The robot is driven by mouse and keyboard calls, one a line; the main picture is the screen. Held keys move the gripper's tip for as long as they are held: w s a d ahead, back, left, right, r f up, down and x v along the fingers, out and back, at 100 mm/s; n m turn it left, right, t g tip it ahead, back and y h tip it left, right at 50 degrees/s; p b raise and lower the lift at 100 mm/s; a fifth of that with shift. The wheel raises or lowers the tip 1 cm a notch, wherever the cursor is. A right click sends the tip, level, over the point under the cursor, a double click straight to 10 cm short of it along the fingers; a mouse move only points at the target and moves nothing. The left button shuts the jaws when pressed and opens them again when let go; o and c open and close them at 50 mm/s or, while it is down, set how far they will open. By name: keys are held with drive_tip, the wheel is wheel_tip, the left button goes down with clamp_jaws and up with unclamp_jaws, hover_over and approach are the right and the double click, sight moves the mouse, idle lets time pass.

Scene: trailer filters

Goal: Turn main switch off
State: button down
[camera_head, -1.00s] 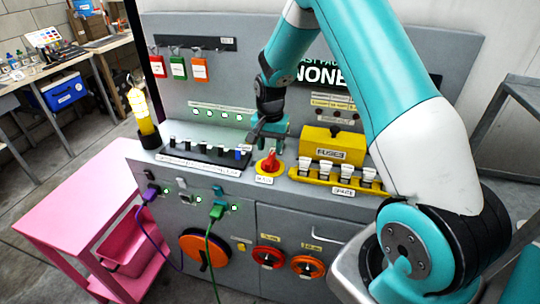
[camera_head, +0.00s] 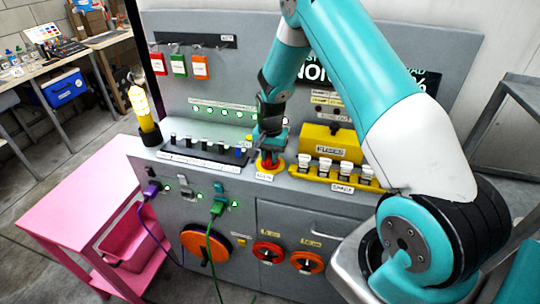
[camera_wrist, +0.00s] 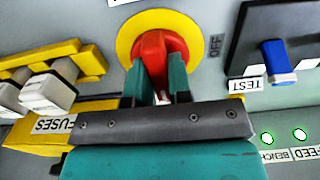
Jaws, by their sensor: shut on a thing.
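In the head view the yellow plate (camera_head: 264,175) sits on the panel's ledge, and the knob is partly hidden by my gripper. My gripper (camera_wrist: 160,85) has its two teal fingers on either side of the red knob and is shut on it. In the head view my gripper (camera_head: 269,158) points down onto the switch.
A yellow fuse box (camera_head: 330,143) and a row of white fuses (camera_head: 345,169) stand just right of the switch. A black strip with a blue toggle (camera_wrist: 277,56) lies close on the other side.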

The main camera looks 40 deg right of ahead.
drive_tip(key=n+b, duration=0.1)
drive_tip(key=n, duration=0.3)
drive_tip(key=shift+n, duration=0.4)
drive_tip(key=n+b, duration=0.1)
drive_tip(key=n, duration=0.3)
drive_tip(key=n+b, duration=0.1)
drive_tip(key=n, duration=0.4)
drive_tip(key=shift+n+b, duration=0.3)
drive_tip(key=shift+n, duration=1.7)
drive_tip(key=c, duration=1)
unclamp_jaws()
drive_tip(key=shift+c, duration=0.2)
